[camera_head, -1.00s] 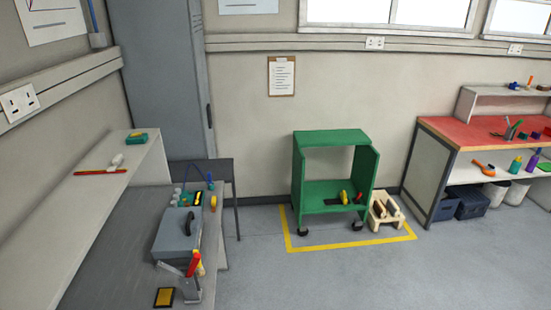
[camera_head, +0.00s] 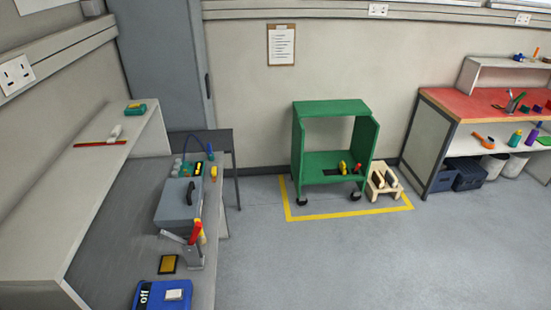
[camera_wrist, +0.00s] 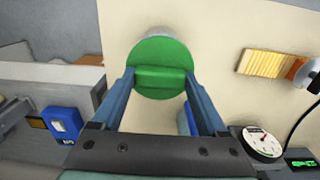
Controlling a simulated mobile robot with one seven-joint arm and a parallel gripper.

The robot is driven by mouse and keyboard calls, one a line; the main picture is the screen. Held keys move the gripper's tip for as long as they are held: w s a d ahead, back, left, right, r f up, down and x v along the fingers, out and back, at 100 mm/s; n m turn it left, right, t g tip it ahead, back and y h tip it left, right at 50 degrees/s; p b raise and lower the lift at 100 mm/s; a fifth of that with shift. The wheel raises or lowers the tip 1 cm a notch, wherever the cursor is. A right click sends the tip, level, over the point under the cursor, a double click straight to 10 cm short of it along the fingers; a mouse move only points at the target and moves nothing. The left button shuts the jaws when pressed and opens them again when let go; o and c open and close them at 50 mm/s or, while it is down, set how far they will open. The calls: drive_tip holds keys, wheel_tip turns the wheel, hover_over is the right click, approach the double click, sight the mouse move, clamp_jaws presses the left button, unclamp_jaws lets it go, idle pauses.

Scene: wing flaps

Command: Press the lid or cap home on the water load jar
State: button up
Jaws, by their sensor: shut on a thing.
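In the wrist view a round green lid (camera_wrist: 165,52) with a raised bar across it lies between my fingertips. My gripper (camera_wrist: 160,78) is shut on the lid's bar. A pale, whitish round body (camera_wrist: 174,33) shows just past the lid's far edge; it may be the water load jar. The lid covers most of it, so I cannot tell whether the lid is seated or only above it. Neither my gripper nor the lid shows in the head view.
A dial gauge (camera_wrist: 262,142) and a green-lit display (camera_wrist: 301,163) are at lower right in the wrist view, with a yellow-striped block (camera_wrist: 270,63) above. A blue switch box (camera_head: 165,294) and grey toolbox (camera_head: 178,205) stand on the left bench. The floor centre is clear.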

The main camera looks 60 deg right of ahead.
drive_tip(key=o, duration=1.2)
drive_tip(key=shift+o, duration=0.2)
drive_tip(key=shift+r+p, duration=1.3)
drive_tip(key=shift+p, duration=0.05)
drive_tip(key=shift+r, duration=2.2)
clamp_jaws()
